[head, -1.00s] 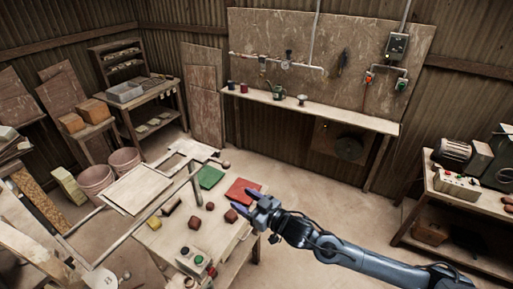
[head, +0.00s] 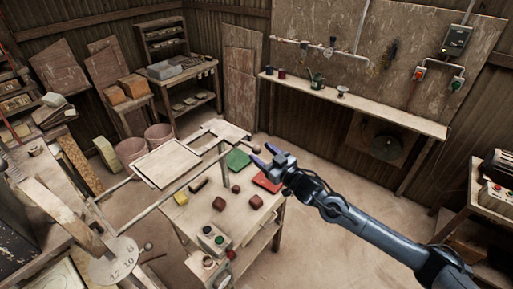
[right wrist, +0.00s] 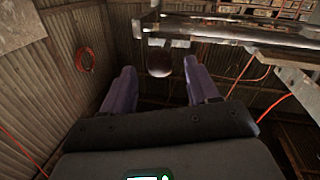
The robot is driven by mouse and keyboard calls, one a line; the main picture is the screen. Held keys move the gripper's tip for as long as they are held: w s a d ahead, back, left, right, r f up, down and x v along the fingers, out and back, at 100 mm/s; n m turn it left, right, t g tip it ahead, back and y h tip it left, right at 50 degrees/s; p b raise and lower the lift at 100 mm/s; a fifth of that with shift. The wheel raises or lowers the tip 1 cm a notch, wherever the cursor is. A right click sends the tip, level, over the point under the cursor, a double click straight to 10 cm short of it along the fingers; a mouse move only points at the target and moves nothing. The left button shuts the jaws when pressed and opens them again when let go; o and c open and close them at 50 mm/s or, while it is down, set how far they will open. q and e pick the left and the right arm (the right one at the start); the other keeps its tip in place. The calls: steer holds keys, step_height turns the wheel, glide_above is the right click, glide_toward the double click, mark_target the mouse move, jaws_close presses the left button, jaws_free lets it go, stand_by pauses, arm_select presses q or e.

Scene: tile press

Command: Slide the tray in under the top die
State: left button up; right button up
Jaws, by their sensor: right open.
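A pale flat tray-like panel with a raised rim (head: 167,163) lies on rails at the left of the work table; a smaller pale panel (head: 221,131) lies behind it. I cannot tell for certain which is the tray, and I cannot make out the top die. My right gripper (head: 264,154) is open, over the table's far right edge, close to a dark round knob (head: 257,149). In the right wrist view the knob (right wrist: 159,65) shows beyond and between the spread fingers (right wrist: 158,92), below metal bars (right wrist: 235,35). My left gripper is not in view.
A green plate (head: 238,159) and a red plate (head: 267,182) lie near the gripper. Several brown lumps (head: 219,204) are on the table (head: 185,222). A button box (head: 213,239) stands at its front. A numbered disc (head: 115,261) is at lower left.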

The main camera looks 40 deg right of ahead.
mark_target(260, 151)
steer(key=shift+w, duration=1.85)
jaws_close()
